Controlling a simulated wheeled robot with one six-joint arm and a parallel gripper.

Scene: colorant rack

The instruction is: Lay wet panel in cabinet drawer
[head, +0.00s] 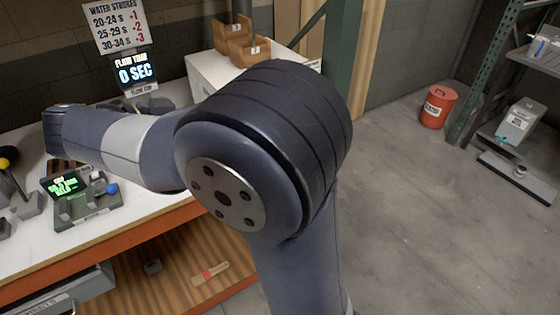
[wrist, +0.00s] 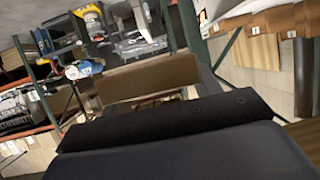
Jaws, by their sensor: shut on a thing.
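A tan, flat-faced piece (wrist: 150,78), which looks like the panel, shows just beyond the dark front of my gripper (wrist: 165,112) in the wrist view. My gripper is shut on it, though the fingertips and the contact are mostly hidden by the dark gripper body. I cannot tell from its surface whether it is wet. In the head view my arm fills the middle and my gripper is hidden. A grey drawer front (head: 62,297) with a partly cut-off label shows at the lower left, under the bench; I cannot tell whether it is the cabinet drawer.
The white bench top (head: 120,222) carries a green-screened device (head: 75,200) and a timer display (head: 135,75). A brush (head: 210,273) lies on the wooden shelf below. A red bucket (head: 437,107) and a metal rack (head: 495,70) stand at the right. The floor between is clear.

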